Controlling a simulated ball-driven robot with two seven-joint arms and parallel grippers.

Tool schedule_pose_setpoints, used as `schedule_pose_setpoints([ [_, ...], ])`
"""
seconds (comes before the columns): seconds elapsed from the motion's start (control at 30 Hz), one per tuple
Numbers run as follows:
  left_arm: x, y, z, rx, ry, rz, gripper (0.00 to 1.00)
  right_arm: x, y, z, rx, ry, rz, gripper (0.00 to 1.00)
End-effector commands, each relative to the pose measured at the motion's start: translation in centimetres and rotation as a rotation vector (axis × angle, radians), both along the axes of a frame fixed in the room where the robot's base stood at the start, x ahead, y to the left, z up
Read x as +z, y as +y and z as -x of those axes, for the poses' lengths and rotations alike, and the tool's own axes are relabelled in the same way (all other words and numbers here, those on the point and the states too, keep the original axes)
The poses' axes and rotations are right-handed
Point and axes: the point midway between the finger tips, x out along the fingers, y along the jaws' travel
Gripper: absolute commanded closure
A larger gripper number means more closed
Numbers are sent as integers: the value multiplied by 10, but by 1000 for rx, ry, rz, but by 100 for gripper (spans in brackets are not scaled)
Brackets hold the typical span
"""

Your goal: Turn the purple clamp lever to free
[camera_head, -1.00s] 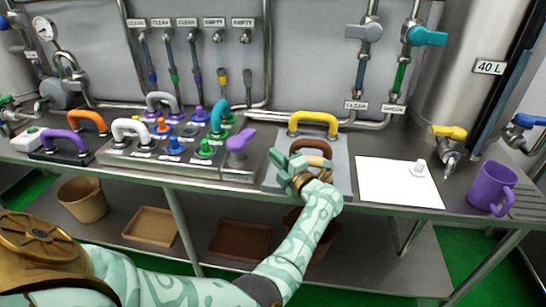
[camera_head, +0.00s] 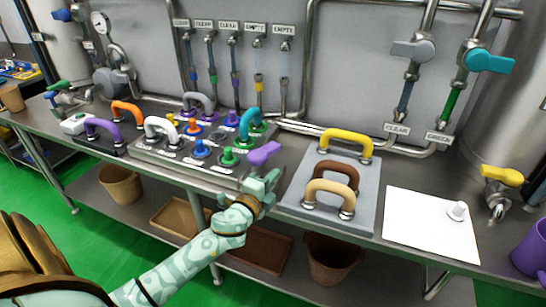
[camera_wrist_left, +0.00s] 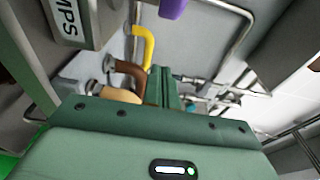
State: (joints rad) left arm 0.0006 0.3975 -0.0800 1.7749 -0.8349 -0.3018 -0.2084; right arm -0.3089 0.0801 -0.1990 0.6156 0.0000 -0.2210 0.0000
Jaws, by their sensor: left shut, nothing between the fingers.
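The purple clamp lever (camera_head: 264,153) stands at the right end of the steel control panel (camera_head: 150,155), its grip pointing up and to the right. A purple piece of it shows at the top edge of the left wrist view (camera_wrist_left: 172,8). My left gripper (camera_head: 268,178) is shut and empty, just below and in front of the lever. In the left wrist view its fingers (camera_wrist_left: 166,85) are together. I cannot tell whether it touches the lever. The lever's base is partly hidden by my gripper. A label ending in "MPS" (camera_wrist_left: 67,20) shows in the left wrist view.
Right of my gripper, a grey board (camera_head: 300,200) holds yellow (camera_head: 345,135), brown (camera_head: 337,168) and tan (camera_head: 328,188) handles. Farther right lies a white sheet (camera_head: 430,225). A teal lever handle (camera_head: 248,122) and several knobs stand left of the purple lever.

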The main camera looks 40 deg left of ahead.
Motion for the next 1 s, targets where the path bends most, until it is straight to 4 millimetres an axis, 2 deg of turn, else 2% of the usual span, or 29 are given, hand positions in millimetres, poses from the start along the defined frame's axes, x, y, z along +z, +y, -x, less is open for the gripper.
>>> schedule_pose_setpoints([
  [0.2,-1,5,-49,1,-1,-1,100,-8,8,-3,-3,-2,-10,64],
  [0.33,-2,10,-72,1,0,1,100,-12,7,-6,-2,-5,-9,64],
  [0.4,-2,24,-72,2,2,-2,100,-13,6,-6,-1,-5,-8,64],
  [0.6,-1,43,-74,1,1,1,100,-16,1,-5,1,-4,-3,64],
  [1.0,0,47,-75,1,1,4,100,-16,0,-5,1,-4,0,64],
])
